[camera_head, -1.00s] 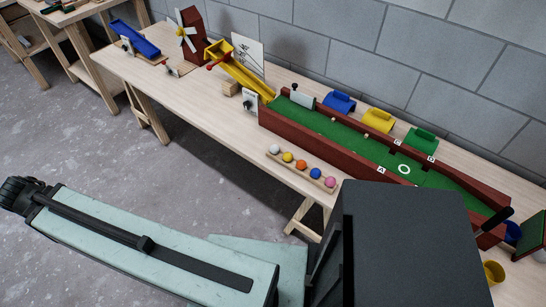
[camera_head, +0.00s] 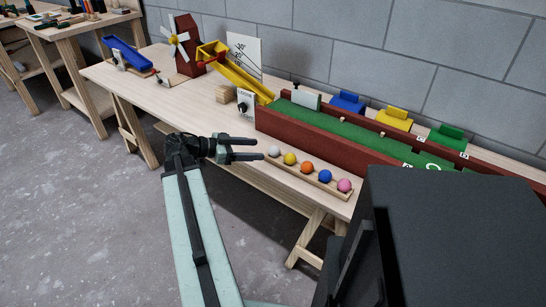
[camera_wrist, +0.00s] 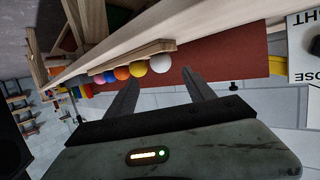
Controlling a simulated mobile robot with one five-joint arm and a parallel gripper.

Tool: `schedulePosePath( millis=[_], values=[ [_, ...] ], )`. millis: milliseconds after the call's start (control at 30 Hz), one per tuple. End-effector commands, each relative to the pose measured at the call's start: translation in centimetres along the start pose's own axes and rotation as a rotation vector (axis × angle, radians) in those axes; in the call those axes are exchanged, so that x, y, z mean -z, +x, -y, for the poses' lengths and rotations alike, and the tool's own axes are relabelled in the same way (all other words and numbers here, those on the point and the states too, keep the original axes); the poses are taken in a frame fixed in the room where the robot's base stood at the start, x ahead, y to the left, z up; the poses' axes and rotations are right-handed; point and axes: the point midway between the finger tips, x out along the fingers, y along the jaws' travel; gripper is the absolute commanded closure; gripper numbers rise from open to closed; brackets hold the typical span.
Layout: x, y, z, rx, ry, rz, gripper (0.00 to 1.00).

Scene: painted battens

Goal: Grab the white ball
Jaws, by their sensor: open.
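The white ball (camera_head: 274,151) sits at the left end of a wooden rack (camera_head: 308,176) near the table's front edge, in a row with other balls. My gripper (camera_head: 258,149) is open and empty, its fingertips just left of the white ball in the head view. In the wrist view the white ball (camera_wrist: 160,63) is above the open fingers (camera_wrist: 160,90), at the near end of the row. I cannot tell whether a fingertip touches it.
Yellow (camera_head: 290,159), orange (camera_head: 307,167), blue (camera_head: 325,176) and pink (camera_head: 344,185) balls follow on the rack. A red-walled green lane (camera_head: 330,125) stands behind. A sign with a knob (camera_head: 245,104) and wooden blocks (camera_head: 226,94) are behind left.

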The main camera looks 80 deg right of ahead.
Motion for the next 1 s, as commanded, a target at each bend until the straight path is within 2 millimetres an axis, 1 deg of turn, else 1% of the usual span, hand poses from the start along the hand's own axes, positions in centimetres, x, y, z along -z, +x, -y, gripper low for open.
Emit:
schedulePosePath(
  millis=[33, 167, 233, 367, 400, 500, 700, 767, 800, 867, 900, 933, 1000],
  values=[
    [-0.2, 0.6, 0.0, -0.001, 0.000, 0.000, 0.38],
    [-0.2, 0.9, 0.1, 0.001, -0.001, 0.001, 0.38],
    [-0.4, 1.5, 0.1, 0.000, -0.001, 0.001, 0.38],
    [-1.0, 3.8, 0.4, -0.001, 0.000, 0.001, 0.38],
    [-0.9, 4.5, 0.4, -0.001, -0.001, 0.001, 0.38],
    [-0.8, 5.7, 0.4, 0.000, -0.002, 0.001, 0.38],
    [-0.6, 5.7, 0.5, 0.003, -0.003, 0.001, 0.38],
    [-0.6, 5.7, 0.5, 0.003, -0.003, 0.002, 0.55],
    [-0.6, 5.7, 0.5, 0.003, -0.003, 0.002, 0.66],
    [-0.6, 5.7, 0.5, 0.003, -0.003, 0.002, 0.82],
    [-0.6, 5.7, 0.5, 0.003, -0.003, 0.002, 0.94],
    [-0.6, 5.7, 0.5, 0.003, -0.003, 0.002, 1.00],
    [-0.6, 5.7, 0.5, 0.004, -0.003, 0.002, 1.00]
  ],
)
